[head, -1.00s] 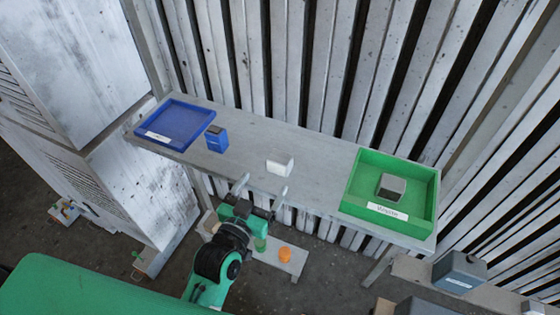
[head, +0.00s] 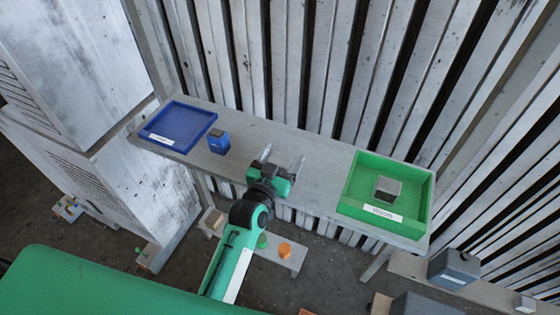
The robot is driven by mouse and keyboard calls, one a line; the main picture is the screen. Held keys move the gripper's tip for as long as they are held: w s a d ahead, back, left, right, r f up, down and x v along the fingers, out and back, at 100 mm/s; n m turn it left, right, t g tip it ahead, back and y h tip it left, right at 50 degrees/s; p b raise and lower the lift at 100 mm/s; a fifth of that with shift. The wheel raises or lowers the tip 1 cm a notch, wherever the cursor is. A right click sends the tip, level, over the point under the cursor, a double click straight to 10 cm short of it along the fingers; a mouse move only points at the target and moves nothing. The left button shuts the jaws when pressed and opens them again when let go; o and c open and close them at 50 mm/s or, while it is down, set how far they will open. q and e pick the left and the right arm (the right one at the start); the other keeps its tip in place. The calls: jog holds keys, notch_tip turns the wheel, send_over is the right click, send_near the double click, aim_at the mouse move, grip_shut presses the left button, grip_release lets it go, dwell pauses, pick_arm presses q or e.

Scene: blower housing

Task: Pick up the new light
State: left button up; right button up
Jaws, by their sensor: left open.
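My left gripper (head: 282,158) is open over the middle of the grey shelf, its two fingers pointing toward the slatted wall. The small white block seen there a second ago is now hidden by the gripper; I cannot tell whether it sits between the fingers. A grey block with a dark face (head: 388,188) lies in the green tray. No label shows which one is the new light. My right gripper is not in view.
The grey shelf (head: 325,174) runs along the slatted wall. A blue tray (head: 176,127) is at its left end and a labelled green tray (head: 419,200) at its right. Below stands a low board with an orange piece (head: 285,251). Grey boxes (head: 455,268) stand lower right.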

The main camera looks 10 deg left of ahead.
pick_arm(q)
jog(key=shift+w, duration=0.2)
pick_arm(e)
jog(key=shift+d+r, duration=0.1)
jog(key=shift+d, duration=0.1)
pick_arm(q)
jog(key=c, duration=1.1)
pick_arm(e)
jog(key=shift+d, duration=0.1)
pick_arm(q)
jog(key=shift+r, duration=0.15)
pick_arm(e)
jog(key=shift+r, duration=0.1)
